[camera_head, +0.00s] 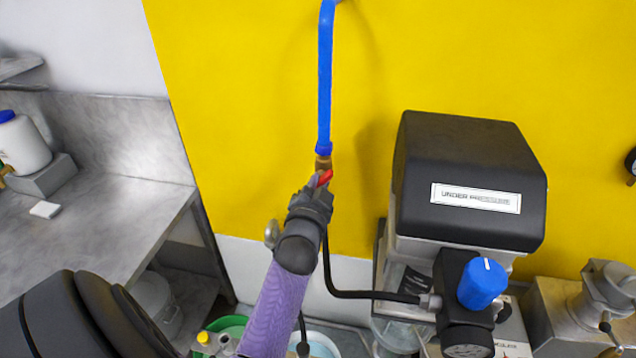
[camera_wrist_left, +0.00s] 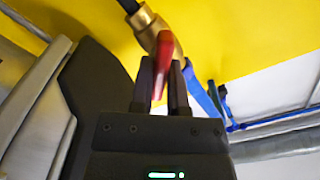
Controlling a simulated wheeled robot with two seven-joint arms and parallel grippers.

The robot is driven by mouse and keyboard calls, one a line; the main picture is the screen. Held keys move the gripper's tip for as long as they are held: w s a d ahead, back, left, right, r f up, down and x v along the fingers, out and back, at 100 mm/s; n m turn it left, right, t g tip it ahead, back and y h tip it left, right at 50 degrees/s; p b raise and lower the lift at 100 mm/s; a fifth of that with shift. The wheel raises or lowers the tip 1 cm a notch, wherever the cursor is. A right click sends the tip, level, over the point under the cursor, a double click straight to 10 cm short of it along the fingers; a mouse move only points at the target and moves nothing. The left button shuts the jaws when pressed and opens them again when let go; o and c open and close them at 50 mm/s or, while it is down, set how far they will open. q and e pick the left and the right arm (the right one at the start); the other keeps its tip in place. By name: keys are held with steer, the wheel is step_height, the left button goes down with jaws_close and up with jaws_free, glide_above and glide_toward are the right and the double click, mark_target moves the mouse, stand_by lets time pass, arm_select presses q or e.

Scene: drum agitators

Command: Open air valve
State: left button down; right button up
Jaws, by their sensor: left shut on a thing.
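The air valve (camera_head: 323,162) is a brass fitting at the lower end of a blue pipe (camera_head: 325,80) on the yellow wall. Its red handle (camera_head: 326,177) shows just above my left gripper (camera_head: 314,192). In the left wrist view, the red handle (camera_wrist_left: 164,66) lies between the two dark fingers of my left gripper (camera_wrist_left: 162,85), and the brass body (camera_wrist_left: 148,24) is just beyond it. My left gripper is shut on the red handle. Its fingertips are partly hidden in the head view. My right gripper is in neither view.
A black hose (camera_head: 345,293) runs below the valve to a regulator with a blue knob (camera_head: 482,284). A black-topped machine (camera_head: 470,180) stands right of my arm. A grey bench (camera_head: 85,235) is at left. Buckets (camera_head: 320,345) stand below.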

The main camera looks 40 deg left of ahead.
arm_select(q)
steer(key=n+p, duration=0.1)
steer(key=n, duration=0.4)
steer(key=shift+n+p, duration=0.55)
steer(key=shift+n, duration=1.05)
steer(key=c, duration=0.6)
jaws_free()
steer(key=shift+s+f, duration=0.1)
